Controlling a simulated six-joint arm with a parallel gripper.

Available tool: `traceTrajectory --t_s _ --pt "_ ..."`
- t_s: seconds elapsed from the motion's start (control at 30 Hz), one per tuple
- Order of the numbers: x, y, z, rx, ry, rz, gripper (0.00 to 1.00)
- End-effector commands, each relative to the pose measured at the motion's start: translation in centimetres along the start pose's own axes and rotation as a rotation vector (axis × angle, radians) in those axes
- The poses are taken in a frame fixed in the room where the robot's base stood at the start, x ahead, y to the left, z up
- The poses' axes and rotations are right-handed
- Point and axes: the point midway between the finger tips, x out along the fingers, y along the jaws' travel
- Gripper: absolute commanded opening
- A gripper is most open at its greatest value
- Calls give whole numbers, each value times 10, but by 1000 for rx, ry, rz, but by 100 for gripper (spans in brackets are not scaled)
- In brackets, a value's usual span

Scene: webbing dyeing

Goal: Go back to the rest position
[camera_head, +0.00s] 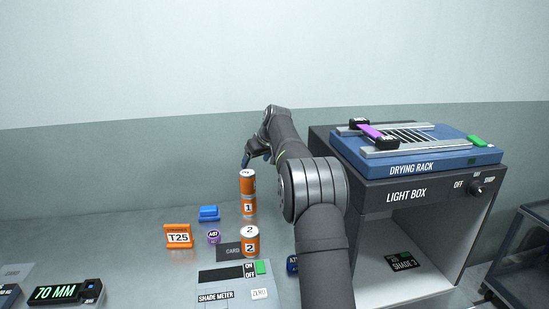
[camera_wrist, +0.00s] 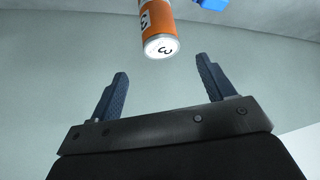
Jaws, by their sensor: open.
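My arm stretches forward from the bottom of the head view.
Can 2 (camera_head: 250,242), a T25 block (camera_head: 178,236), a purple disc (camera_head: 214,237), a blue block (camera_head: 209,213) and the shade meter (camera_head: 216,294) lie around. The light box (camera_head: 377,194) bears the drying rack (camera_head: 433,174) at right.

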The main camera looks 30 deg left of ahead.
Motion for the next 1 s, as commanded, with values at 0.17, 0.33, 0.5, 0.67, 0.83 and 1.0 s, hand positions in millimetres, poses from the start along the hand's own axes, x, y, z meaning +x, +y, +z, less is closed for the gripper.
traceTrajectory --t_s 0.17,0.33,0.5,0.67,0.83,1.0 --pt "15 0 0 0 -2 -2 75" --pt "46 -1 1 -1 -2 -2 75" --pt "77 0 1 -1 -1 -2 75" --pt "103 -1 0 -2 0 -1 75" --pt "124 -1 2 -1 -1 -2 75" --pt "109 0 -7 -1 2 0 75"
